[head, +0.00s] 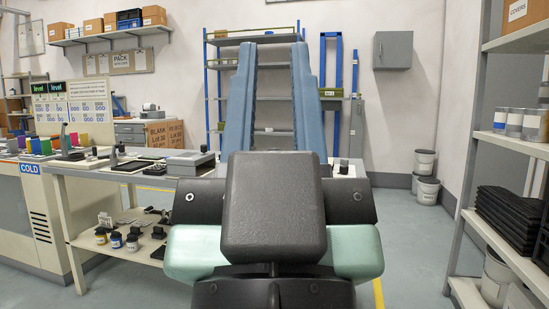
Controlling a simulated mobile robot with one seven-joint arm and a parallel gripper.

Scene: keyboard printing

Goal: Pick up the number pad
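My gripper (273,46) fills the middle of the head view, seen from behind. Its two long blue-grey fingers point away from me, with a clear gap between them and nothing visible held. A workbench (85,172) stands to the left, and its top runs behind my gripper. Small dark flat items (130,166) lie on it, left of a grey box-shaped device (190,162). I cannot tell which item, if any, is the number pad. My gripper and arm hide part of the bench top.
A low shelf under the bench holds small jars (116,240). A shelving unit (500,150) with black trays (508,215) stands at the right. Grey buckets (428,190) stand by the back wall. The floor (415,255) between my arm and the right shelving is open.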

